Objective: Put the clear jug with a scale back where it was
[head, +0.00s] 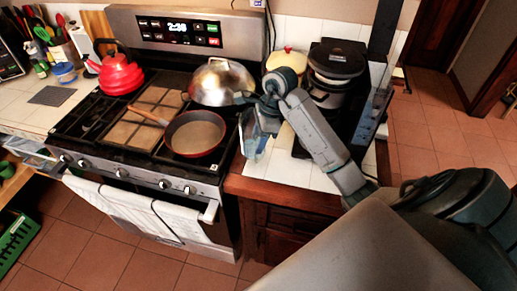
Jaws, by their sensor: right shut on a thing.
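The clear jug (256,143) is at the left edge of the white tiled counter right of the stove, and looks bluish and see-through. My right gripper (247,100) is at the jug's upper part and shut on it. The wrist and forearm hide part of the jug, and its scale is too small to read. I cannot tell whether the jug's base touches the counter. My left gripper is not in view.
A red-rimmed pan (195,134) and a domed metal lid (222,82) are on the stove just left of the jug. A red kettle (118,75) sits at the far left burner.

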